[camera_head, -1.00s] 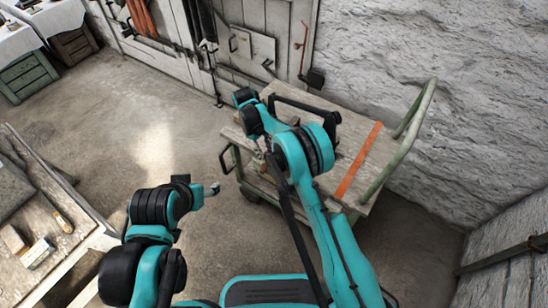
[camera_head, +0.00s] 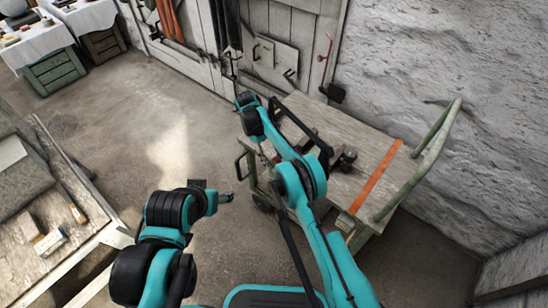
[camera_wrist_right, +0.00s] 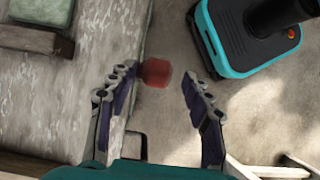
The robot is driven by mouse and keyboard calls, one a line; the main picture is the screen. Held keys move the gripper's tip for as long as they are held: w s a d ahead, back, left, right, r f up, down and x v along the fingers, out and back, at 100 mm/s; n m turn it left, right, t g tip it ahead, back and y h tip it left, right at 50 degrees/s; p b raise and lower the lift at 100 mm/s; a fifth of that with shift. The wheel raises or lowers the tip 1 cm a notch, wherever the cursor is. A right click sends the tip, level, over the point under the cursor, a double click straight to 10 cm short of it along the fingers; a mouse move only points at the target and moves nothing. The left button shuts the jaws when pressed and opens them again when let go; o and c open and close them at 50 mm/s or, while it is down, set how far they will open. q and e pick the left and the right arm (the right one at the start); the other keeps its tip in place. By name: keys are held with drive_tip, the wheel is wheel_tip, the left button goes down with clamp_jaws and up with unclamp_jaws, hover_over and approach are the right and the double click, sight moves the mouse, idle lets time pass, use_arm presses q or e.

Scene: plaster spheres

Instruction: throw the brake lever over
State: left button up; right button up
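In the right wrist view a round red knob (camera_wrist_right: 156,72) shows beside the edge of the wooden cart deck (camera_wrist_right: 98,45); I take it for the end of the brake lever. My right gripper (camera_wrist_right: 157,76) is open, with one finger on each side of the knob and a clear gap to the right finger. Whether the left finger touches it I cannot tell. In the head view the cart (camera_head: 345,185) stands under my right arm, which hides the lever. My left gripper (camera_head: 226,197) is held out over the floor, left of the cart; its finger state is unclear.
The cart has a green handle (camera_head: 425,160) and an orange stripe (camera_head: 375,177). A workbench (camera_head: 75,225) stands at the left. A wooden door (camera_head: 275,50) and rough wall (camera_head: 430,60) lie behind. The floor (camera_head: 150,120) between is clear.

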drive_tip(key=shift+d, duration=0.1)
drive_tip(key=shift+d+r, duration=0.1)
drive_tip(key=shift+r, duration=0.05)
wheel_tip(320, 180, up, 10)
idle(0.3)
